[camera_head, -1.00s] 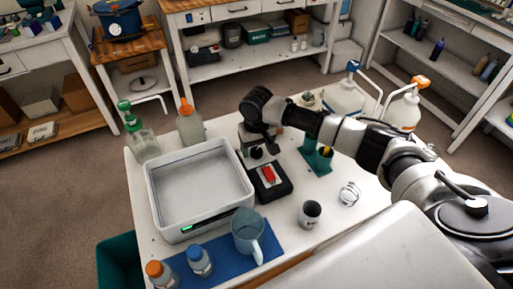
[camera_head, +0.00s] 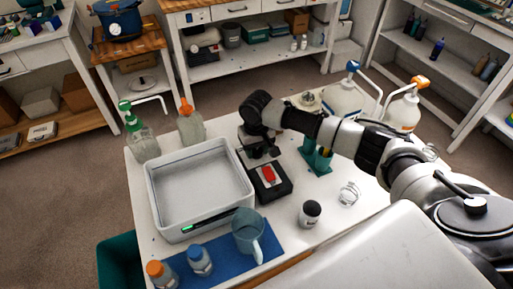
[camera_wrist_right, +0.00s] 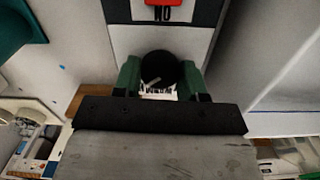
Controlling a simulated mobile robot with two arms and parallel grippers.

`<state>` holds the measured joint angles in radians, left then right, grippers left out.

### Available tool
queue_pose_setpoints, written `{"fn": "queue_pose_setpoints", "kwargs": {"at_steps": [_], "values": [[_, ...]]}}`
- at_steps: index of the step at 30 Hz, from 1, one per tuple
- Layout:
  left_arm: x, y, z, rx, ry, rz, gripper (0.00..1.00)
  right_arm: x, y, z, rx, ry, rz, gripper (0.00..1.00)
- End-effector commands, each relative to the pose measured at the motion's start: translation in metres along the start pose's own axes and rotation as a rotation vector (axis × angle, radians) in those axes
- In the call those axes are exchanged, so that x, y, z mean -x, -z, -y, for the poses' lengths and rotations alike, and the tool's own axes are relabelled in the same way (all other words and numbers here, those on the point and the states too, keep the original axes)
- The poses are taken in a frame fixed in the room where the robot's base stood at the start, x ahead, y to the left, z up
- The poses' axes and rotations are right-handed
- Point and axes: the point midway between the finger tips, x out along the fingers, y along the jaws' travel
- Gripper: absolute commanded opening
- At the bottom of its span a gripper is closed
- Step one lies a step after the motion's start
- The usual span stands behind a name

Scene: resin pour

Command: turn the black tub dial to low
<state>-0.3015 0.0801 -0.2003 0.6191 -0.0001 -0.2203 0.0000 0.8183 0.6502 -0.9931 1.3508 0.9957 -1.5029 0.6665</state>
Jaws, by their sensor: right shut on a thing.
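The black dial (camera_wrist_right: 160,66) is a round knob with a white pointer line. In the right wrist view it sits on a pale panel with small dark markings below it, too small to read. Its pointer slants to the lower left there. My right gripper (camera_wrist_right: 160,74) is shut on the dial, one green finger pad on each side. In the head view my right gripper (camera_head: 261,151) reaches down behind the red switch (camera_head: 268,174), and mostly hides the dial. The red switch also shows in the wrist view (camera_wrist_right: 165,3). My left gripper is not in view.
A white tub (camera_head: 198,190) stands left of the switch box. A green stand (camera_head: 316,156) and black cup (camera_head: 310,213) are to the right.

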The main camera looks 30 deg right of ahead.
Motion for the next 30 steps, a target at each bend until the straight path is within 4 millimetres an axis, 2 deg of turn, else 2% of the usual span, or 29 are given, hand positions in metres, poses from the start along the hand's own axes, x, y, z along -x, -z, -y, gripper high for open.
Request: {"fn": "queue_pose_setpoints", "kwargs": {"at_steps": [8, 18, 30], "values": [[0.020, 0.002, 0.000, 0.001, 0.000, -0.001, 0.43, 0.004, 0.000, 0.000, 0.142, 0.001, 0.002, 0.18], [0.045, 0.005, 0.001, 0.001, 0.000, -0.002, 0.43, 0.003, -0.001, 0.000, 0.453, 0.001, 0.003, 0.18], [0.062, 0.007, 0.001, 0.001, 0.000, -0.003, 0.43, 0.002, 0.000, 0.000, 0.833, 0.001, 0.001, 0.18]]}}
